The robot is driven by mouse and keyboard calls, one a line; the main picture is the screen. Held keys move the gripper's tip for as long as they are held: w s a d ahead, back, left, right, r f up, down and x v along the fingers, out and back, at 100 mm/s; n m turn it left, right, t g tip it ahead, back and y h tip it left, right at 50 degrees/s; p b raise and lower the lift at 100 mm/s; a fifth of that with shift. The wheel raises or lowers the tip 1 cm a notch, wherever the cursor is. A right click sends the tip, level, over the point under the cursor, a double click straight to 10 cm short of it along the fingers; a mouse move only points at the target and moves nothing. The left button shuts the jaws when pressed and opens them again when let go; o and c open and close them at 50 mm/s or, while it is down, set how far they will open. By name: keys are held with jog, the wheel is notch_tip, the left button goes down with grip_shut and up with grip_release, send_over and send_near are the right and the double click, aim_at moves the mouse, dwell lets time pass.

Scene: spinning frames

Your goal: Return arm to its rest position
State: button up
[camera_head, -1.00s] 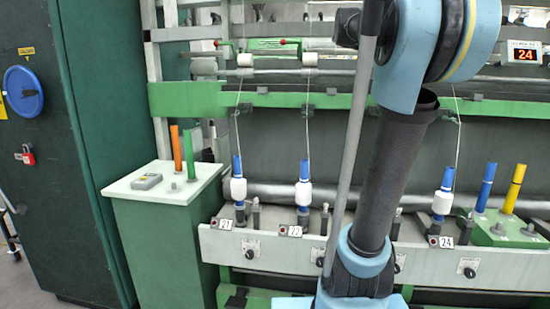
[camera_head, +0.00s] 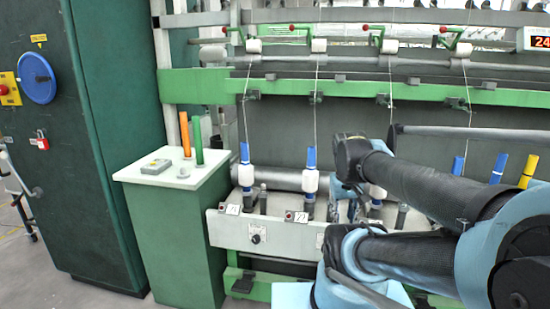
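My arm reaches in from the lower right, folded, with its blue and black links lying across the right half of the view. Its dark wrist end is near the middle, in front of the spinning frame (camera_head: 230,232). My gripper (camera_head: 352,205) seems to hang below that wrist, small and dark against the bobbins. I cannot make out its fingers clearly, nor whether it holds anything. The arm covers part of the frame's front panel and some spindles there.
A green cabinet with a white top (camera_head: 205,178) stands at the left, bearing an orange tube (camera_head: 185,135), a green tube (camera_head: 197,140) and a grey box (camera_head: 156,166). White bobbins (camera_head: 246,175) on blue tubes line the frame. A tall dark green cabinet (camera_head: 115,130) is far left.

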jog(key=a+f, duration=0.1)
jog(key=s+a+f+y, duration=0.1)
jog(key=shift+s+f, duration=0.2)
jog(key=shift+f, duration=0.2)
